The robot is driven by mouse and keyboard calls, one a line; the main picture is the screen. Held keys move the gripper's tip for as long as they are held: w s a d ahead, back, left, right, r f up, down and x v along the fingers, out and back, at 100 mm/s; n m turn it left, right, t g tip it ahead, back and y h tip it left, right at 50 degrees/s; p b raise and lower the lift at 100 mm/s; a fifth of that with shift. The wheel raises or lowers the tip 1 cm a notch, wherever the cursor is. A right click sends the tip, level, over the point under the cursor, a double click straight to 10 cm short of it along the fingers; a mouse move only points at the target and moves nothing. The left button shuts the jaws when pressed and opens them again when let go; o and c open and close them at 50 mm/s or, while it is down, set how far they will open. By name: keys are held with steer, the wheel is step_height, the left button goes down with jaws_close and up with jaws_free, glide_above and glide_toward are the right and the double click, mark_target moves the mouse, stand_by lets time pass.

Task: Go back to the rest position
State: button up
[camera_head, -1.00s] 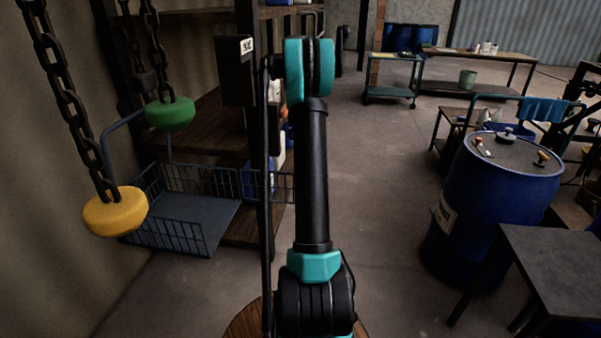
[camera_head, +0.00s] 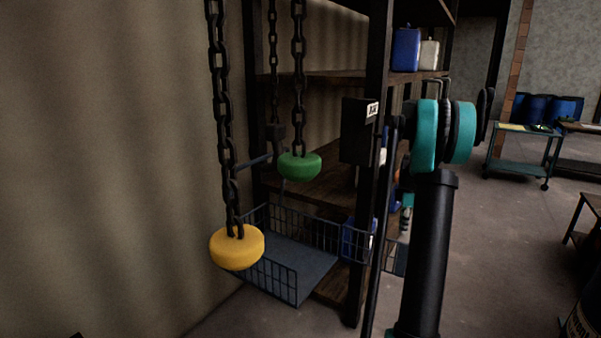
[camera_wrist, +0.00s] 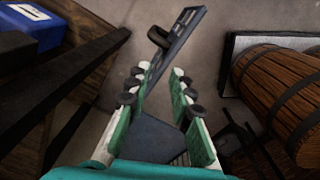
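In the wrist view my gripper (camera_wrist: 162,75) shows two fingers with green pads and dark joints. They stand apart with a gap between the tips, and I see nothing clamped there. A grey slotted bar with a dark round piece (camera_wrist: 176,40) shows beyond the fingertips. In the head view my arm stands at the right of centre, with teal joints and a black link. The fingertips cannot be made out clearly there.
A yellow pull handle (camera_head: 237,248) and a green one (camera_head: 299,166) hang on chains at left. A wire basket (camera_head: 286,287) is behind them by the shelving (camera_head: 376,75). Wooden barrels (camera_wrist: 275,80) are right in the wrist view. Open floor (camera_head: 490,240) lies right.

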steer(key=s+a+r+m+t, duration=0.1)
steer(key=s+a+m+t, duration=0.2)
steer(key=s+a+m, duration=1.3)
steer(key=s+a+f, duration=0.2)
steer(key=s+a, duration=0.2)
steer(key=s, duration=0.5)
steer(key=s+a+f+n, duration=0.1)
steer(key=s+a+f, duration=0.1)
steer(key=s+a, duration=0.3)
steer(key=s, duration=0.4)
steer(key=shift+f+t, duration=0.15)
steer(key=shift+t, duration=0.25)
